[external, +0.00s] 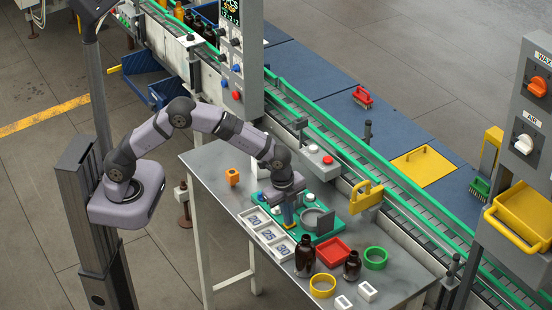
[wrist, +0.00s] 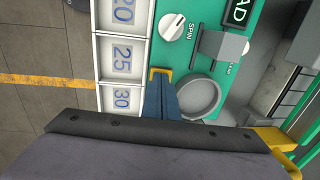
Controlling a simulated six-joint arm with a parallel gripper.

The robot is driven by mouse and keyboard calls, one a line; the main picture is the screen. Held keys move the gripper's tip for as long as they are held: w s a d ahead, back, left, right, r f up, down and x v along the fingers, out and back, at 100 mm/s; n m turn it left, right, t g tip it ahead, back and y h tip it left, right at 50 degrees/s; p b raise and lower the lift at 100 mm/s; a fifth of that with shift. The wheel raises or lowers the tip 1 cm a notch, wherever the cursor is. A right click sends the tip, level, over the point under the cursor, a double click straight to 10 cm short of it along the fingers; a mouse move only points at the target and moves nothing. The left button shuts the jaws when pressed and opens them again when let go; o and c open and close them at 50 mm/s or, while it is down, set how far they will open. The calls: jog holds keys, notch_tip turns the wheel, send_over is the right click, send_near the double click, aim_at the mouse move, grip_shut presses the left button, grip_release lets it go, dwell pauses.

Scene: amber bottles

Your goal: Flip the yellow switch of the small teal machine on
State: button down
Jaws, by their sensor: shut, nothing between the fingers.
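The small teal machine (external: 330,233) sits on the grey table, with a round grey cup, a dark upright plate and white knobs on top. In the wrist view its teal top (wrist: 185,58) carries a white knob labelled SPIN (wrist: 174,26), a grey block (wrist: 220,47) and the round grey cup (wrist: 200,97). My gripper (external: 288,224) points down at the machine's left part. Its blue fingers (wrist: 160,88) are shut and empty, beside the cup. A small yellow piece (wrist: 160,73) shows at the fingertips; I cannot tell whether it is the switch. Contact is unclear.
A white tray numbered 20, 25, 30 (external: 278,241) lies left of the machine. A red tray (external: 332,252), brown bottles (external: 305,257), a yellow ring (external: 322,286) and a green ring (external: 375,258) stand in front. A yellow handled piece (external: 366,196) is behind, near the conveyor.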

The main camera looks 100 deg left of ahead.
jog(key=shift+r, duration=0.15)
jog(key=r+p, duration=0.2)
jog(key=r, duration=0.1)
jog(key=r+p, duration=0.1)
jog(key=shift+s+d+r+p, duration=0.2)
jog(key=shift+d+r+p, duration=0.05)
jog(key=shift+r+p, duration=0.1)
notch_tip(320, 180, up, 9)
jog(key=s+b, duration=0.1)
jog(key=b, duration=0.3)
jog(key=shift+d, duration=0.45)
jog(key=shift+f, duration=0.1)
jog(key=b, duration=0.1)
jog(key=w+a+b, duration=0.1)
jog(key=b, duration=0.1)
jog(key=shift+r, duration=0.25)
